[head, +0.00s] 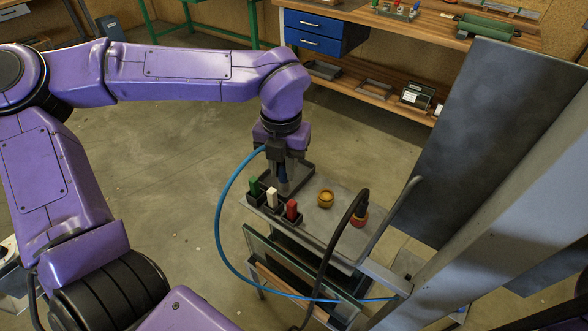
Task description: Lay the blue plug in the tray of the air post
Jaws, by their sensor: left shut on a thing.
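My left gripper (283,168) points down over the small dark tray (306,180) at the back left of the grey post top (333,211). It is shut on the blue plug, which is mostly hidden between the fingers. The blue hose (219,207) leaves the gripper, loops down on the left and runs to the post's lower right. Whether the plug touches the tray floor cannot be told. My right gripper is not in view.
Green (254,188), white (272,198) and red (291,210) blocks stand along the post's left edge. A yellow round knob (325,198) and a red-yellow fitting with a black hose (359,217) are to the right.

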